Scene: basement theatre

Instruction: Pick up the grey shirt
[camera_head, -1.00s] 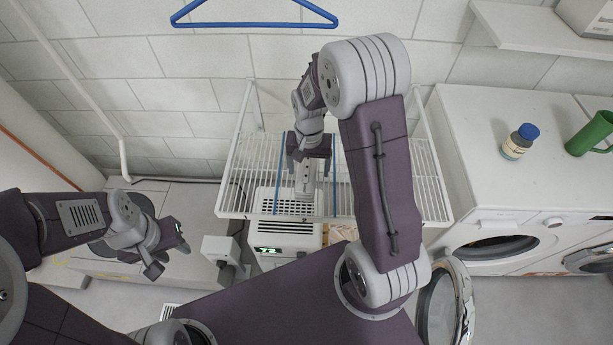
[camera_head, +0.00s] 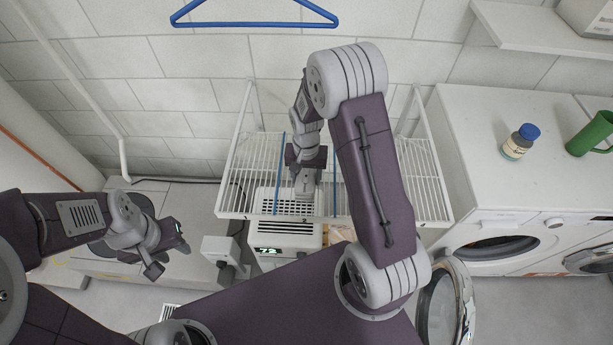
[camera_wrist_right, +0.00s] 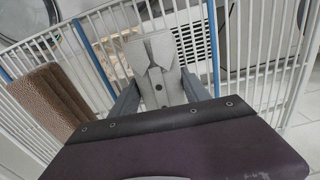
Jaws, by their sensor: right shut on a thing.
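The grey shirt (camera_wrist_right: 152,72), folded with its collar and dark buttons showing, lies between the fingers of my right gripper (camera_wrist_right: 160,92) in the right wrist view. The fingers press on both sides of it. In the head view my right gripper (camera_head: 306,168) is over the white wire rack (camera_head: 235,190), and a small part of the shirt (camera_head: 304,184) shows below it. The wrist covers the rest. My left gripper (camera_head: 167,250) is at the lower left, far from the shirt, with its fingers apart and empty.
Blue bars (camera_head: 280,170) cross the rack. A white appliance with a lit display (camera_head: 268,251) stands beneath it. A brown textured thing (camera_wrist_right: 48,98) shows at the left in the wrist view. Washers (camera_head: 495,215) stand at right, one with its round door (camera_head: 445,305) open. A blue hanger (camera_head: 255,24) is above.

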